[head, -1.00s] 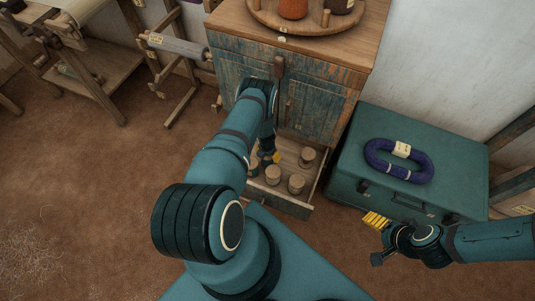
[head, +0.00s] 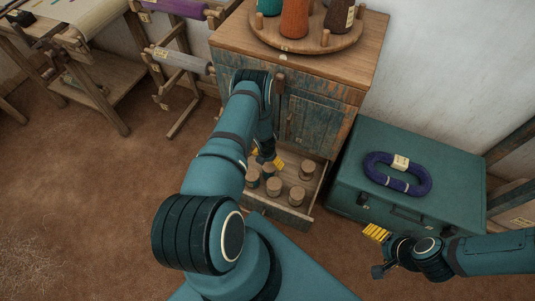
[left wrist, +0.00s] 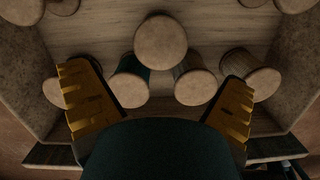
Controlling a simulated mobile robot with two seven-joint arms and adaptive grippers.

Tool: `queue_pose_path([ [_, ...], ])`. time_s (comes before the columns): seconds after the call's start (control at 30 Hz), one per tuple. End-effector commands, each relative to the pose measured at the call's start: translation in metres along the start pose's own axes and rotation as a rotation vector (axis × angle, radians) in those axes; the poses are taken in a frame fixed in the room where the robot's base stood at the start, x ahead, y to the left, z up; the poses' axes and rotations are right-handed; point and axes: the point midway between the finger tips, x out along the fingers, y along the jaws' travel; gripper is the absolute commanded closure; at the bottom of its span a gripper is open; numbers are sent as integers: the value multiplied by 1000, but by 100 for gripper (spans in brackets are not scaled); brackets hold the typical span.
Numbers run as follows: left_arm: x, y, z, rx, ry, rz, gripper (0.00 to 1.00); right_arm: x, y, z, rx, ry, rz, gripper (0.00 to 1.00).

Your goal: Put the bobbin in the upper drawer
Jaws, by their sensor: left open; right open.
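The cabinet (head: 318,125) has an open lower drawer (head: 293,214) with several bobbins standing in it. One bobbin (head: 297,196) is at the drawer's front. My left gripper (head: 267,158) is open and empty above the drawer's left part, fingers pointing down. In the left wrist view, a bobbin with dark green thread (left wrist: 133,80) stands between the open fingers, nearer the left one; a pale bobbin top (left wrist: 160,42) is beyond it. I cannot tell which bobbin is meant. I cannot make out an open upper drawer. My right gripper (head: 376,252) is open and empty at the right.
A green chest (head: 415,150) with a purple yarn hank (head: 398,174) stands right of the cabinet. A round wooden tray (head: 300,42) with thread cones sits on the cabinet top. A wooden roller stand (head: 180,60) is to the left. The floor at left is clear.

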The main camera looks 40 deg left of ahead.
Motion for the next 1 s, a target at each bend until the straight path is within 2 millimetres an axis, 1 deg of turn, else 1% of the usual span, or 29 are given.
queue_pose_path([
  [0.03, -14, 0, 1, -1, -1, 0, 0, -5, -2, 0, 0, -2, 0, 24],
  [0.1, -25, 0, 1, -1, -1, 1, 0, -9, -3, 1, 0, -4, 0, 24],
  [0.2, -37, 0, 0, 0, 0, 0, 0, -11, -4, 1, 1, -5, 0, 24],
  [0.3, -45, 0, 0, -1, -1, 0, 0, -13, -5, 1, 1, -7, 0, 24],
  [0.43, -49, 0, 0, 0, 0, 0, 0, -14, -5, 2, 1, -7, 0, 24],
  [1.0, -48, 0, 0, 1, 0, 0, 0, -13, -5, 2, 1, -7, 0, 24],
])
